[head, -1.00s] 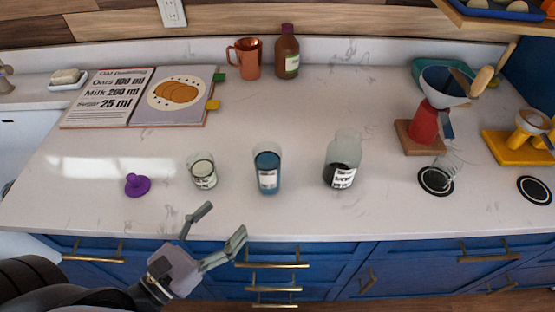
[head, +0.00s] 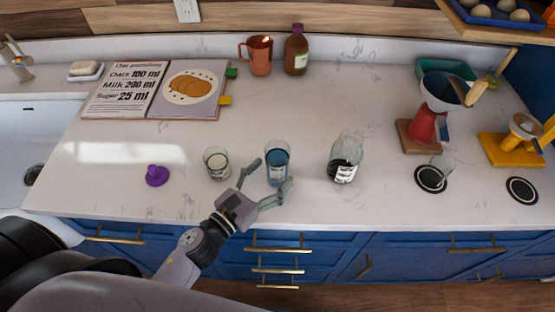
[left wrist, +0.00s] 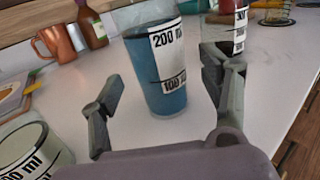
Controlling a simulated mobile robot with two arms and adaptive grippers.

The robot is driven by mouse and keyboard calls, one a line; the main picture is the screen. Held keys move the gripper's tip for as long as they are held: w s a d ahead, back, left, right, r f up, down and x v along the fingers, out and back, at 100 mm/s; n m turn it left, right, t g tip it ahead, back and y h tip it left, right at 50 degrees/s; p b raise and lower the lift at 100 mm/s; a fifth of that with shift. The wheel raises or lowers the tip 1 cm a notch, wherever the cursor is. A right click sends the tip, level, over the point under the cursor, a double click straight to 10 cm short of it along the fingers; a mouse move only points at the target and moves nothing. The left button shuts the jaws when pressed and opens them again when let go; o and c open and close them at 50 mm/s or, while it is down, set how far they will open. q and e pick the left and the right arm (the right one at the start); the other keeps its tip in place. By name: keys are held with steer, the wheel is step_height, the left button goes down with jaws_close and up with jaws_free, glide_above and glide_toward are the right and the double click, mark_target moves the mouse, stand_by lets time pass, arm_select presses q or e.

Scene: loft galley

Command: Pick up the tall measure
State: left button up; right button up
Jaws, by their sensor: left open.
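The tall measure (head: 277,158) is a clear tumbler holding blue, with a white scale label. It stands upright on the pale counter. In the left wrist view the tall measure (left wrist: 158,75) shows its 200 ml and 100 ml marks. My left gripper (head: 273,174) is open and empty at the near side of the measure. In the left wrist view its fingers (left wrist: 168,98) flank the lower part of the measure, which appears just beyond them. Contact cannot be told. My right gripper is not in view.
A shorter measure (head: 216,165) stands close on the left, with a purple knobbed piece (head: 157,176) farther left. An open recipe book (head: 150,88), copper mug (head: 258,56) and brown bottle (head: 296,50) are behind.

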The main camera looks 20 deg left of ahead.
arm_select(q)
steer(key=x, duration=0.2)
steer(key=shift+w+r+p, duration=0.25)
steer(key=shift+p, duration=0.15)
steer(key=shift+w+d+f, duration=0.15)
steer(key=shift+w+d, duration=0.05)
steer(key=shift+w, duration=0.15)
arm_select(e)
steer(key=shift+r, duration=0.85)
arm_select(q)
steer(key=shift+c, duration=0.6)
steer(key=c, duration=1.4)
steer(key=shift+o, duration=0.2)
steer(key=shift+r, duration=0.2)
step_height(320, 180, up, 14)
steer(key=p, duration=0.5)
step_height(320, 180, up, 6)
steer(key=p, duration=0.1)
glide_above(279, 167)
steer(key=w+a, duration=0.1)
steer(key=w, duration=0.2)
steer(key=shift+f, duration=0.25)
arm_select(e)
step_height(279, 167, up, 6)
